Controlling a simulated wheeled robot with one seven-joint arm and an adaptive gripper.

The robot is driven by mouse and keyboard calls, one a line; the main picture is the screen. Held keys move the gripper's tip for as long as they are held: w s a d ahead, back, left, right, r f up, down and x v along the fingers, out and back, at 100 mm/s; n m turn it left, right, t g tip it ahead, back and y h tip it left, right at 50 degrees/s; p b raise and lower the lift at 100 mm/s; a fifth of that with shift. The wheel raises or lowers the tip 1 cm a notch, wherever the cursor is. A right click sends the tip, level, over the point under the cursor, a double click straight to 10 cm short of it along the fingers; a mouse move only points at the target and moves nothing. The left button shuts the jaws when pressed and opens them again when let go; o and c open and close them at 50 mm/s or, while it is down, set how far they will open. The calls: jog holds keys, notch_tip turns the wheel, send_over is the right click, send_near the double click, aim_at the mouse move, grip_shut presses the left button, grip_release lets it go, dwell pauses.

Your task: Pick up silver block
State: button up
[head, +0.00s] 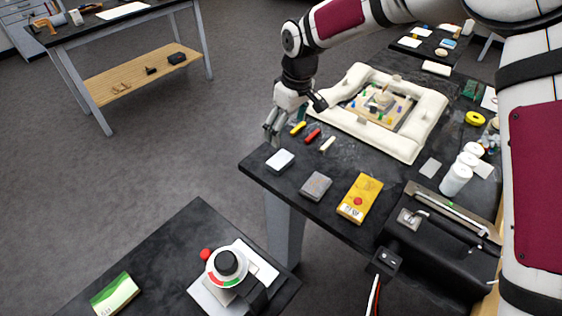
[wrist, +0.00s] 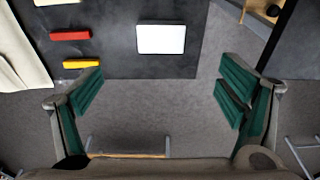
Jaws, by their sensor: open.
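A grey, silver-looking block (head: 316,186) lies flat on the black table near its front edge, left of a yellow box. It is the closest match to the silver block. A white-topped block (head: 280,160) lies to its left at the table's corner, and shows in the wrist view (wrist: 161,39) near the table edge. My gripper (head: 271,132) is off the table's left edge, pointing down. In the wrist view my gripper (wrist: 162,88) has its green-padded fingers wide apart, with only floor between them. I cannot make out the grey block in the wrist view.
Yellow, red and cream sticks (head: 313,136) lie near my gripper. A cream padded frame (head: 413,146) stands behind them. Open floor is left.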

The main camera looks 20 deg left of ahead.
aim_at(280, 159)
jog(key=f+b, duration=0.1)
jog(key=f, duration=0.3)
jog(key=a+f, duration=0.1)
jog(key=f, duration=0.3)
jog(key=a+f+b, duration=0.1)
jog(key=f, duration=0.4)
jog(key=shift+w+b, duration=0.3)
jog(key=shift+b, duration=0.05)
jog(key=shift+r, duration=0.1)
jog(key=c, duration=1.5)
jog(key=shift+r, duration=0.65)
notch_tip(280, 159, up, 2)
jog(key=shift+r, duration=0.15)
jog(key=s+d+r+p, duration=0.1)
jog(key=s+d+p, duration=0.7)
jog(key=s, duration=0.6)
jog(key=shift+r+p, duration=0.2)
jog(key=shift+p, duration=1.15)
